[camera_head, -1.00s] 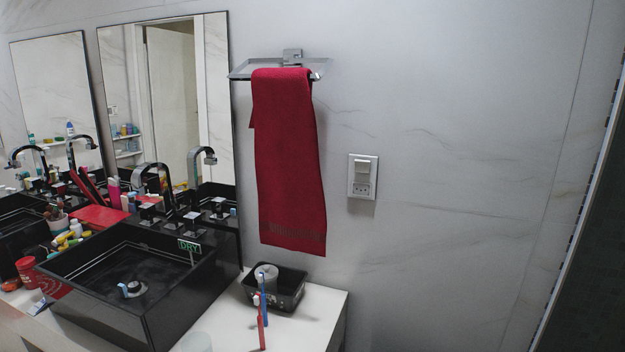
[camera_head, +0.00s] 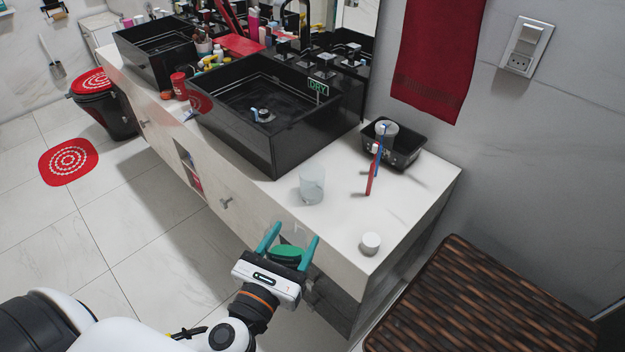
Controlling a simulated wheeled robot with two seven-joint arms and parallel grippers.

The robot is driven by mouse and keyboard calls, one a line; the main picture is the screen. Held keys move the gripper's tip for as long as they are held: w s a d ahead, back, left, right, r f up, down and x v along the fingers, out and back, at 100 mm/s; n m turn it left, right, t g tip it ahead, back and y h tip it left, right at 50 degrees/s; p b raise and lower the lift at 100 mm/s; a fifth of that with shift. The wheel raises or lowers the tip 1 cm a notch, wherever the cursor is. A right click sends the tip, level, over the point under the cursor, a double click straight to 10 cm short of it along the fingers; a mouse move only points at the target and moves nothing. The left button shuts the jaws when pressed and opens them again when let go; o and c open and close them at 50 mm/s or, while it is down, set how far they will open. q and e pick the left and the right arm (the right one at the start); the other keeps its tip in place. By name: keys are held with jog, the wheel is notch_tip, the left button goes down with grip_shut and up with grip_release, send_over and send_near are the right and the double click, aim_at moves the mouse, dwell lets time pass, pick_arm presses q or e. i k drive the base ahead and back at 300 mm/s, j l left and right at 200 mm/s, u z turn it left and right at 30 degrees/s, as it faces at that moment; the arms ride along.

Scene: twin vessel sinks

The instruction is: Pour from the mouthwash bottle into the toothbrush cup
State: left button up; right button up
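A translucent, whitish cup (camera_head: 312,186) stands upright and looks empty on the white counter, right of the near black sink. I take it for the toothbrush cup. A red toothbrush (camera_head: 371,174) and a blue toothbrush (camera_head: 379,158) stand near upright to its right, apart from it. My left gripper (camera_head: 289,243) is at the counter's front edge, below the cup in the picture. Its teal fingers are on both sides of a clear object with green in it, seemingly the mouthwash bottle (camera_head: 287,254). The gripper body partly hides it. My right gripper is not in view.
A small white round piece, like a cap (camera_head: 370,243), lies near the counter's front right. A black tray (camera_head: 405,151) holds a grey-white cylinder behind the toothbrushes. The black vessel sink (camera_head: 240,140) rises left of the cup. A brown woven surface (camera_head: 485,300) is at lower right.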

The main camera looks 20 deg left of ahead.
aim_at(311, 174)
jog(key=j+z, duration=0.15)
jog(key=z, duration=0.3)
jog(key=j+z, duration=0.1)
jog(key=z, duration=0.4)
jog(key=k+j+z, duration=0.15)
jog(key=j, duration=0.25)
jog(key=k+j+z, duration=0.15)
jog(key=j, duration=0.2)
jog(key=k+j+z, duration=0.15)
jog(key=j, duration=0.25)
jog(key=k+j+z, duration=0.15)
jog(key=j, duration=0.2)
jog(key=k+j+z, duration=0.15)
jog(key=j, duration=0.2)
jog(key=i+j, duration=0.25)
jog(key=i, duration=0.05)
